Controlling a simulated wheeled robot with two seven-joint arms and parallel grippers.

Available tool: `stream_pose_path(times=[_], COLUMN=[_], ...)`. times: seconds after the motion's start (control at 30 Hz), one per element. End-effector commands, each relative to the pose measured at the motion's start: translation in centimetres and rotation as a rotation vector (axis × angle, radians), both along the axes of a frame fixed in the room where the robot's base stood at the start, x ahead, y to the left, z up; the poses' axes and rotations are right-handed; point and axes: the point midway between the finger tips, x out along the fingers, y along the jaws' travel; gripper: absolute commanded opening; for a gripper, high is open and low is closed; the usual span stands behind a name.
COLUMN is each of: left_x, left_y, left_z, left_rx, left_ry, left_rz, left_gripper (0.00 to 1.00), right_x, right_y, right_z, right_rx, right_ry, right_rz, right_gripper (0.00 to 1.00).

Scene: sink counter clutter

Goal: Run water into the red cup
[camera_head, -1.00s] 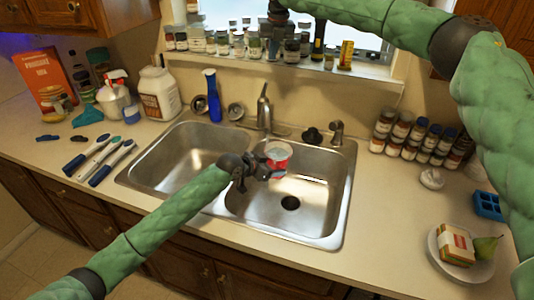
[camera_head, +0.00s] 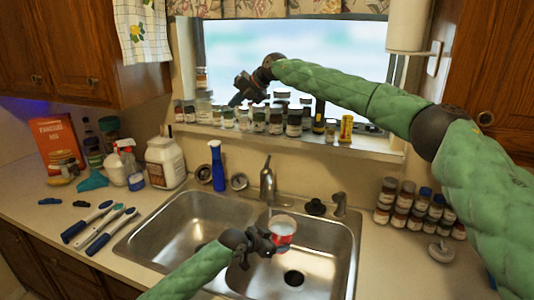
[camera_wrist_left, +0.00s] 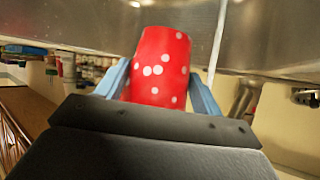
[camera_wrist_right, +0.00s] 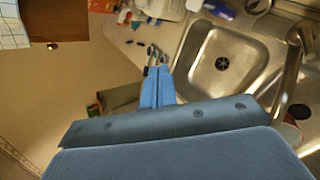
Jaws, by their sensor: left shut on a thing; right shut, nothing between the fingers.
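The red cup (camera_head: 283,232) with white dots is held over the right sink basin, just in front of the faucet (camera_head: 267,182). My left gripper (camera_head: 258,243) is shut on it; the left wrist view shows blue fingers on both sides of the cup (camera_wrist_left: 160,68). A thin pale water stream (camera_wrist_left: 217,35) runs beside the cup in that view. I cannot tell whether any water enters the cup. My right gripper (camera_head: 240,95) is shut and empty, raised in front of the window; its fingers (camera_wrist_right: 156,88) are together in the right wrist view.
The left basin (camera_head: 185,235) is empty. Several jars (camera_head: 293,122) line the sill behind. Brushes (camera_head: 100,230) lie on the left counter; spice jars (camera_head: 402,208) stand at right.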

Motion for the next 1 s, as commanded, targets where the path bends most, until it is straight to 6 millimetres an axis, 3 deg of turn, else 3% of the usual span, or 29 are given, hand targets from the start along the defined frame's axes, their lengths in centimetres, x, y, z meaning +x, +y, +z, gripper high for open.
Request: stream_pose_path(times=[0.2,0.47,0.6,0.73,0.83,1.0], left_x=[0.0,0.0,0.0,0.0,0.0,0.0], left_y=[0.0,0.0,0.0,0.0,0.0,0.0], left_z=[0.0,0.0,0.0,0.0,0.0,0.0], left_rx=[0.000,0.000,0.000,0.000,0.000,0.000], left_ry=[0.000,0.000,0.000,0.000,0.000,0.000], left_rz=[0.000,0.000,0.000,0.000,0.000,0.000], left_gripper=[0.46,0.46,0.46,0.46,0.46,0.46], right_x=[1.8,5.2,7.5,9.8,11.5,14.0], right_y=[4.3,4.9,3.5,1.4,-0.6,-4.1], right_z=[7.0,14.8,17.8,19.4,19.8,18.7], right_rx=[0.390,0.809,1.004,1.160,1.261,1.386], right_ry=[-0.034,-0.037,-0.015,0.021,0.062,0.153], right_rz=[-0.087,-0.288,-0.437,-0.601,-0.741,-1.002], right_gripper=[0.00,0.00,0.00,0.00,0.00,0.00])
